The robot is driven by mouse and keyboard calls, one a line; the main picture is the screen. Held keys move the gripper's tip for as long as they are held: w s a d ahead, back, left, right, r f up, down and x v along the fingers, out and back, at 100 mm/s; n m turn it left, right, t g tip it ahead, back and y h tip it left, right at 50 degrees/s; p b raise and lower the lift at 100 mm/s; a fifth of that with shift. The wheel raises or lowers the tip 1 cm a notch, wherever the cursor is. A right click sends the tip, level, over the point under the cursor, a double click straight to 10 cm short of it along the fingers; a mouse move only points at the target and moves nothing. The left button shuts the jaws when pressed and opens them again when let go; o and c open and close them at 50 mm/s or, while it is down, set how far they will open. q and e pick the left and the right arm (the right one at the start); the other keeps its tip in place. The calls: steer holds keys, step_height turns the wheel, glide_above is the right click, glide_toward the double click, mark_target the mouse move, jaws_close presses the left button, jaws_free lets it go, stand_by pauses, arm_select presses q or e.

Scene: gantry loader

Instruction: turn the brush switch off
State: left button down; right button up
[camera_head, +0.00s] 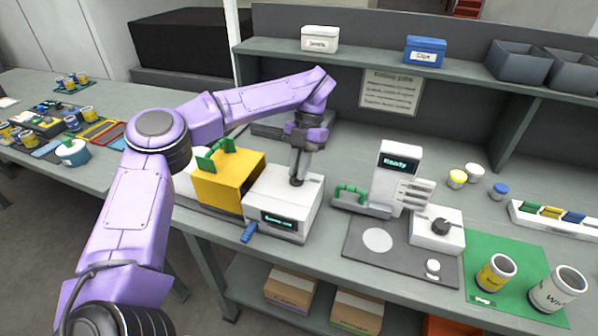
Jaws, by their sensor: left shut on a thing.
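A white box (265,203) with a small lit display (279,220) stands on the bench at the middle. Its display text is too small to read surely. My left gripper (297,181) points down at the top of this box, toward its back right. It is shut on a small switch there, which the fingers mostly hide; I cannot tell which way the switch is set. A blue lever (251,231) sticks out at the box's front left. My right gripper is not in view.
A yellow box (228,181) with green handles adjoins the white box on the left. A white unit with a "Ready" display (397,163) and a box with a dark knob (440,227) stand to the right. A shelf (376,70) runs along the back.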

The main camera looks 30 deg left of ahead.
arm_select(q)
steer(key=shift+a+n+h+b, duration=0.1)
steer(key=shift+n+h+b, duration=0.2)
steer(key=shift+n+b, duration=0.5)
steer(key=shift+n, duration=0.3)
steer(key=c, duration=1.1)
jaws_free()
steer(key=shift+w, duration=0.1)
steer(key=shift+c, duration=0.2)
steer(key=p+v, duration=0.3)
steer(key=v, duration=0.7)
steer(key=shift+r+p, duration=0.2)
steer(key=shift+p, duration=0.15)
steer(key=shift+w+a, duration=0.1)
